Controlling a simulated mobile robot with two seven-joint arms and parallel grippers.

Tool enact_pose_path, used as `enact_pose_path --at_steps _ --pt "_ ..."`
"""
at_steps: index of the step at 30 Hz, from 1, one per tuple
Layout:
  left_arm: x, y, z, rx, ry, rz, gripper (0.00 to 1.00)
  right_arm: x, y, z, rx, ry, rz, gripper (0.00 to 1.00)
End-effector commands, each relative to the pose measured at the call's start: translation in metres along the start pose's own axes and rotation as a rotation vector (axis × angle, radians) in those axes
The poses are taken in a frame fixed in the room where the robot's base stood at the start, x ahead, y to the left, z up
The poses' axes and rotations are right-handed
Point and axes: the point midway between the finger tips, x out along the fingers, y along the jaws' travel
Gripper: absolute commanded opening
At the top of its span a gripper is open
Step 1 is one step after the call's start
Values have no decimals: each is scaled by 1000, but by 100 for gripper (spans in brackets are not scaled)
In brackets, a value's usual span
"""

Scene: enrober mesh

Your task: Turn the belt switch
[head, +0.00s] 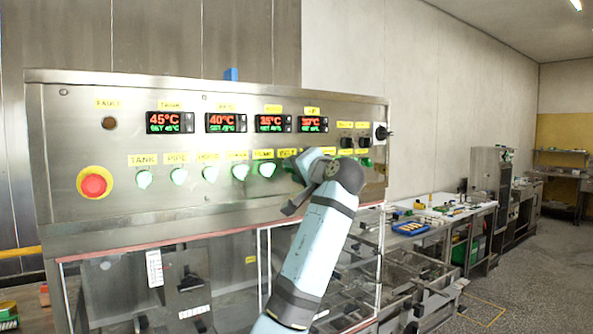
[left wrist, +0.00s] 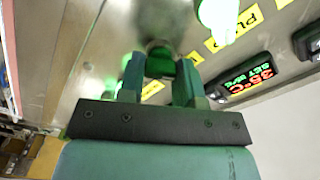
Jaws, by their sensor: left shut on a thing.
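The steel control panel (head: 215,100) has a row of green-lit switches under yellow labels. The label that seems to read BELT (head: 287,153) is in this row, right of the PUMP switch (head: 267,169). My left gripper (head: 293,168) is at the panel face just below that label and mostly hides the switch there. In the left wrist view, the fingers of my left gripper (left wrist: 160,77) are closed on the sides of a green switch knob (left wrist: 160,64), which I take to be the belt switch. Its exact turn angle is hidden. My right gripper is not in view.
A red emergency stop button (head: 94,185) is at the panel's left. Red and green temperature displays (head: 227,122) run above the switches. A black rotary knob (head: 382,133) sits at the right edge. A workbench (head: 440,212) with tools stands to the right, beside open floor.

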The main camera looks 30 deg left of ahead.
Motion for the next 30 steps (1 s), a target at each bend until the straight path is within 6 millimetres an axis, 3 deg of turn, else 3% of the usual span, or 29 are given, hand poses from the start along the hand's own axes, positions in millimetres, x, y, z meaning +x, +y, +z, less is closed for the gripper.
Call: enact_pose_path --at_steps 3,4,7,19,23,30 --pt "0 2 1 1 -2 2 8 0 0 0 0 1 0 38" --pt "0 2 1 1 -2 3 34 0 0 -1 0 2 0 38" --pt "0 2 1 1 -2 2 57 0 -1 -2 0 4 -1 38" --pt "-9 2 0 0 1 2 57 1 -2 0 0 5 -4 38" --pt "-31 3 1 -2 2 3 57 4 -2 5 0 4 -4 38" --pt "-87 3 1 -2 3 4 57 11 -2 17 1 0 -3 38"
